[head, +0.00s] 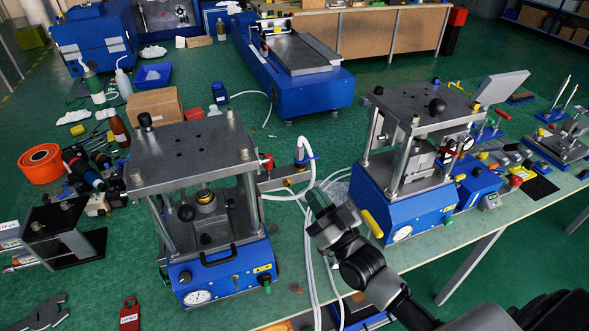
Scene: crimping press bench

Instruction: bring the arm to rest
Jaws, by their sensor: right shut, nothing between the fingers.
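My right arm comes in from the lower right corner. Its gripper (318,203) is shut and empty, in the gap between two blue presses. It appears in front of the pale hoses, and I cannot tell whether it touches them. The left press (215,280) has a grey top plate, steel columns and a round gauge. The right press (405,218) is of the same kind, with a yellow handle at its front. My left gripper is not in view.
Pale hoses (311,255) run down the green bench between the presses. An orange roll (41,163), bottles and a cardboard box (155,106) lie at the left. A red tag (130,315) lies at the front left. A blue machine (290,75) stands at the back.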

